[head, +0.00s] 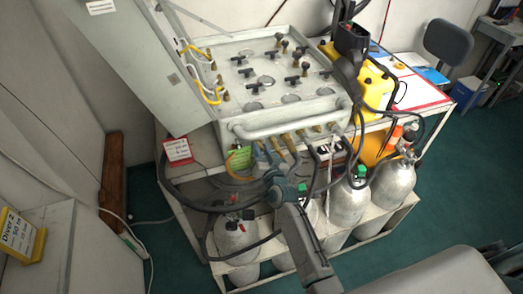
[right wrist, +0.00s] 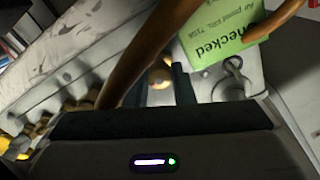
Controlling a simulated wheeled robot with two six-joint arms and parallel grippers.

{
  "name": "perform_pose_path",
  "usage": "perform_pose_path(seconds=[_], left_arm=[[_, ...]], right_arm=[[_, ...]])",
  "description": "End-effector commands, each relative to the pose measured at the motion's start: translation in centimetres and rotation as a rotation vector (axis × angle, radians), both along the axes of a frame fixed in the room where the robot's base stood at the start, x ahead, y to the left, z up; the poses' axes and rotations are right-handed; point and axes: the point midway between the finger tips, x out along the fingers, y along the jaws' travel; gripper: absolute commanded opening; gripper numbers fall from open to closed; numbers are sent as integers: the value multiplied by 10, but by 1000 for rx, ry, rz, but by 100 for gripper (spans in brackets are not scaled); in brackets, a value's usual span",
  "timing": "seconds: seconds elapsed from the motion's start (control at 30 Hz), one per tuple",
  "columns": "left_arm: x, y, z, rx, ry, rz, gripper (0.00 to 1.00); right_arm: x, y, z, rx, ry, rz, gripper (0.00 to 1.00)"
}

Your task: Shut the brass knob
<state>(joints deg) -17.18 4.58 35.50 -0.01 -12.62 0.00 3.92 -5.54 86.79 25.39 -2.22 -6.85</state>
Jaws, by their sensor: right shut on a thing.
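The brass knob (right wrist: 160,76) shows in the right wrist view as a small round pale-gold end between the two dark fingers. My right gripper (right wrist: 162,88) is shut on it, with one finger on each side. In the head view my right gripper (head: 270,177) reaches in under the front of the air panel (head: 235,112), by the hoses. There the knob is hidden or too small to make out. My left gripper is not in view.
A green "Checked" tag (right wrist: 220,32) and brown hoses (right wrist: 137,55) hang close to the gripper. Grey cylinders (head: 235,235) stand in the rack below.

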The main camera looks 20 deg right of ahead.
Motion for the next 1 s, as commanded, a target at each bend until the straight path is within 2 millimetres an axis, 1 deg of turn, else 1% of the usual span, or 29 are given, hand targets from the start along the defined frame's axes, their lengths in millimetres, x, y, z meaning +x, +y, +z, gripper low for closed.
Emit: perform_pose_path(seconds=[0.2, 0.67, 0.7, 0.73, 0.77, 1.0], left_arm=[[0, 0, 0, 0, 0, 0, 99], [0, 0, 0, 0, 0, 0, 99], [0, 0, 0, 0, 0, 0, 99], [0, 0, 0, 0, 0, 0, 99], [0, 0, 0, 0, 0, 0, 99], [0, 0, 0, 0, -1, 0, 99]], right_arm=[[0, 0, -1, 55, 4, 0, 0], [0, 0, -1, 68, 4, 1, 0], [0, 0, -1, 68, 4, 0, 24], [0, 0, -1, 68, 4, 1, 30], [0, 0, -1, 68, 4, 1, 31], [0, 0, -1, 67, 3, 0, 31]])
